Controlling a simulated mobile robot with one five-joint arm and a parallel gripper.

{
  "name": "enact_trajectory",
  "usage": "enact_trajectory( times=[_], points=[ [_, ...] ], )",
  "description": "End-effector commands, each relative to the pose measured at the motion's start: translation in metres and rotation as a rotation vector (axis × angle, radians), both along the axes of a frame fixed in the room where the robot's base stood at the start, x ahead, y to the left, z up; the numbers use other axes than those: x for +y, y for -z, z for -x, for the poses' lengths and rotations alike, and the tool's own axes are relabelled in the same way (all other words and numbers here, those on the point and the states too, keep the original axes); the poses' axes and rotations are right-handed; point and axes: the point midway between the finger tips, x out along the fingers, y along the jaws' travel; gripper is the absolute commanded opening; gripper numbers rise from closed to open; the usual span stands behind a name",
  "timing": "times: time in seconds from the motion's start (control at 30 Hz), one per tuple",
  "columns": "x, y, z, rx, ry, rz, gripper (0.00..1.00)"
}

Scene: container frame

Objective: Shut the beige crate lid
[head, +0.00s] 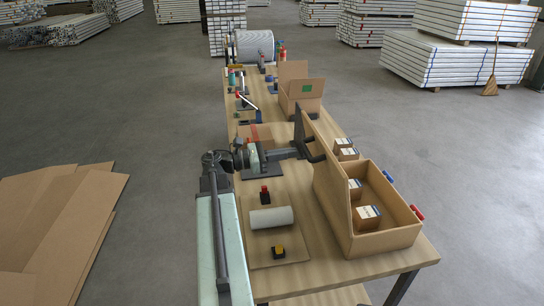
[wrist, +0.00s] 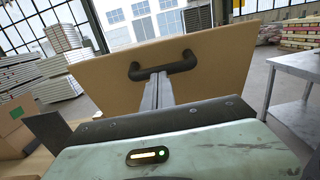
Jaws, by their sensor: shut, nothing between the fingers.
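The beige crate (head: 390,240) stands on the right side of the workbench and is open. Its lid (head: 335,185) stands roughly upright along the crate's left edge, with a black handle (head: 313,152) on its outer face. In the wrist view the lid (wrist: 235,55) fills the middle, and its handle (wrist: 165,66) is just ahead of my fingertips. My gripper (head: 298,152) is shut and empty, on the lid's outer side. In the wrist view my gripper (wrist: 158,80) points at the handle's middle; I cannot tell whether it touches.
Small boxes (head: 366,217) sit inside the crate. An open cardboard box (head: 300,98) stands farther back on the workbench (head: 290,270). A board (head: 275,250) with a white roll (head: 271,218) lies left of the crate. Red and blue pieces (head: 417,212) show along the crate's right side.

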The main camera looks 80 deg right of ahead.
Motion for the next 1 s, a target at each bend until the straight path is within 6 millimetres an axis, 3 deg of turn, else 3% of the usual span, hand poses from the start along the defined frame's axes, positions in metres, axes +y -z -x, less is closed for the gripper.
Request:
enact_trajectory(
  times=[0.2,0.47,0.5,0.63,0.83,1.0],
  points=[
    [-0.007,-0.001,0.016,0.000,-0.001,0.000,0.00],
    [-0.008,-0.001,0.016,0.000,-0.001,0.000,0.00],
    [0.002,-0.001,0.015,-0.001,-0.005,-0.001,0.00],
    [-0.007,-0.003,0.017,-0.006,-0.001,-0.003,0.00],
    [-0.014,-0.019,0.029,-0.055,0.000,-0.027,0.00],
    [-0.024,-0.037,0.051,-0.147,0.001,-0.070,0.00]
  ],
)
